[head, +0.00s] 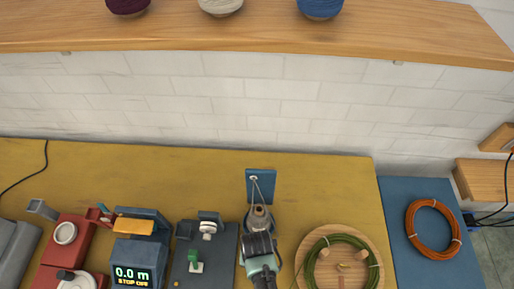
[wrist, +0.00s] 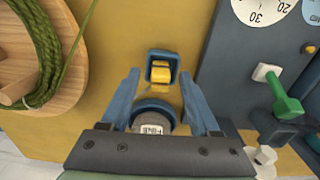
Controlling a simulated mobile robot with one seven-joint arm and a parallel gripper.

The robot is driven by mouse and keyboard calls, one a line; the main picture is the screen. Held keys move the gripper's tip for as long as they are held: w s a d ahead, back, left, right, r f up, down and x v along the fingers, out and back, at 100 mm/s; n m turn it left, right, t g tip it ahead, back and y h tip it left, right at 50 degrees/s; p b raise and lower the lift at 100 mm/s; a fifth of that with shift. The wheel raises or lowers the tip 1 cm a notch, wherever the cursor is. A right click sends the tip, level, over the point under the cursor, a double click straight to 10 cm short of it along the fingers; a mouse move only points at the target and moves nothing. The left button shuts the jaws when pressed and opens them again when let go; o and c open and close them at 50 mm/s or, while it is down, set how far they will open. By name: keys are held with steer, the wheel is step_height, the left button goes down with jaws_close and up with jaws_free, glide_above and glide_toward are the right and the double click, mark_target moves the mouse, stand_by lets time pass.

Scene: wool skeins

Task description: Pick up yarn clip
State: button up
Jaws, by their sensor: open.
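What looks like the yarn clip (wrist: 160,72), a yellow piece in a small blue frame, lies on the ochre surface in the wrist view. A blue ring around a grey round part with blurred lettering (wrist: 152,127) sits just below it, partly hidden by my gripper; I cannot tell if the two are joined. My gripper (wrist: 160,76) is open, one blue finger on each side of the yellow piece, with nothing clearly gripped. In the head view my arm reaches the lower middle edge, the fingers cannot be made out, and I cannot make out the clip.
A wooden disc (head: 309,242) with a green coil (head: 345,241) stands close on the right in the head view. A dark panel (head: 222,274) with a green lever (head: 194,258) is close on the left. An orange coil (head: 411,225) lies on a blue mat.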

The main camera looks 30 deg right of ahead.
steer(key=shift+f, duration=0.4)
jaws_close()
steer(key=shift+r, duration=0.2)
